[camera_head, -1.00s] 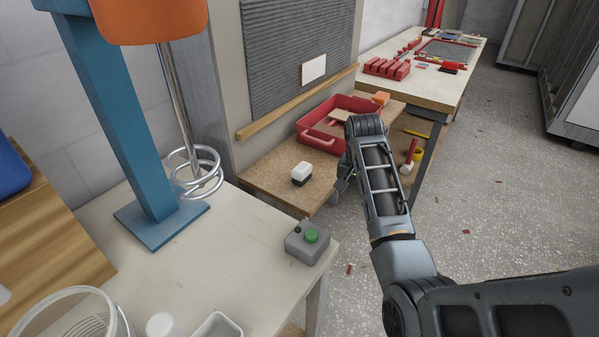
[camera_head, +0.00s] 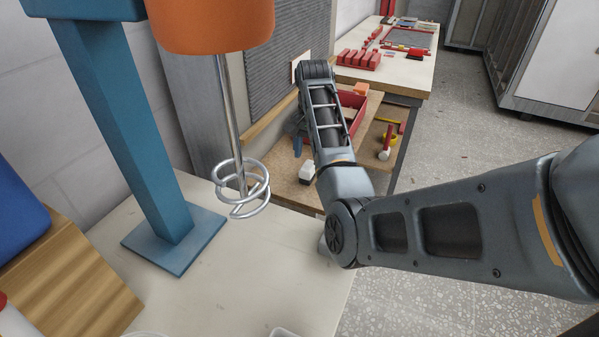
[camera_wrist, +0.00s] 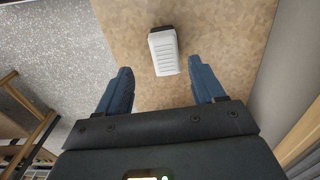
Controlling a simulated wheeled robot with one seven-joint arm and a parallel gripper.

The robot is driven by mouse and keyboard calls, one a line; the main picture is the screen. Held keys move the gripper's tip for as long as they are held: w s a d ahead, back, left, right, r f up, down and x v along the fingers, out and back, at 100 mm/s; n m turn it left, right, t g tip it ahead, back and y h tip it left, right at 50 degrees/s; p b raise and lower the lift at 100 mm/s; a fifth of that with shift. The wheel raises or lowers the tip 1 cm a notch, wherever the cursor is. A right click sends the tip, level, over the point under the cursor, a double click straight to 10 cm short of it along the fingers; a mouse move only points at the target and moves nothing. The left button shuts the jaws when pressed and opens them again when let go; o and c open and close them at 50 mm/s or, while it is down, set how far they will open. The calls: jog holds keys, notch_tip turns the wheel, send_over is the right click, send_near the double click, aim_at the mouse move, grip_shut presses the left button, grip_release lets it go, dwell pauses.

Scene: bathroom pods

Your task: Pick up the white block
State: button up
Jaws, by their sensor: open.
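The white block (camera_wrist: 165,53) lies on a brown cork-like shelf top (camera_wrist: 222,30) in the wrist view. It is white with ridges and has a dark far end. My gripper (camera_wrist: 160,82) is open, with its two blue fingers apart and nothing between them. The block lies beyond the fingertips, roughly in line with the gap between them. In the head view the block (camera_head: 306,172) shows beside my arm, partly hidden by it. My gripper's blue finger (camera_head: 297,144) shows just behind it.
A mixer with an orange head (camera_head: 210,22) and blue stand (camera_head: 130,130) is on the near table (camera_head: 240,270). A red tray (camera_head: 352,104) stands behind my arm. A far table (camera_head: 390,75) holds red parts. In the wrist view a wall edge is at right.

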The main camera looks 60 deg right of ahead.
aim_at(309, 165)
jog(key=f, duration=0.6)
jog(key=shift+w+f+p, duration=0.35)
jog(key=shift+f+p, duration=0.05)
jog(key=c, duration=1.1)
jog(key=shift+r, duration=0.1)
